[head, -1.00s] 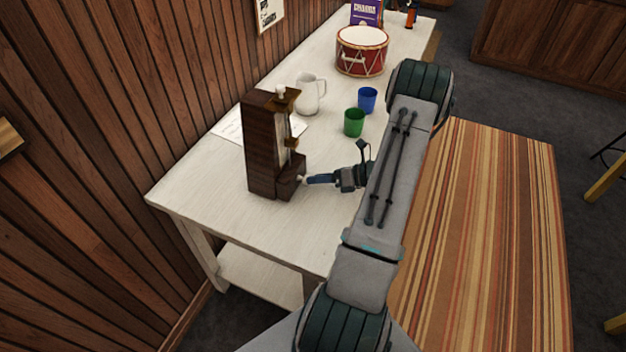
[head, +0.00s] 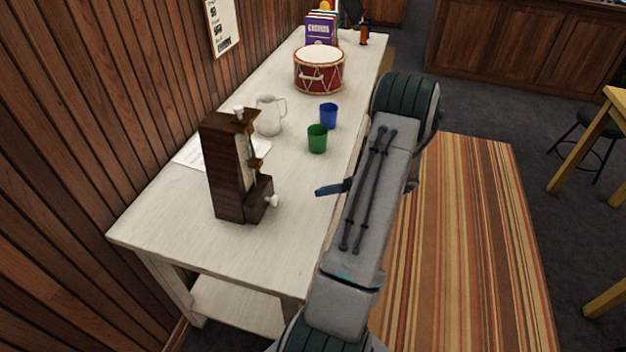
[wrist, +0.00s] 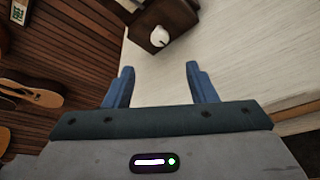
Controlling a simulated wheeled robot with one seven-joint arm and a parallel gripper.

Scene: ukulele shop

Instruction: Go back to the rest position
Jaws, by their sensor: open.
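My gripper (wrist: 160,85) is open and empty in the wrist view, its two blue fingers spread apart. In the head view a blue finger (head: 330,190) shows at the table's right edge, and my arm hides most of the rest. The knob also shows in the wrist view (wrist: 159,36), beyond the fingertips.
On the table are a white pitcher (head: 269,115), a green cup (head: 317,139), a blue cup (head: 328,115), a red drum (head: 319,69) and a paper sheet (head: 190,152). A wood-panelled wall (head: 80,110) is at the left. A striped rug (head: 460,250) lies on the right, clear.

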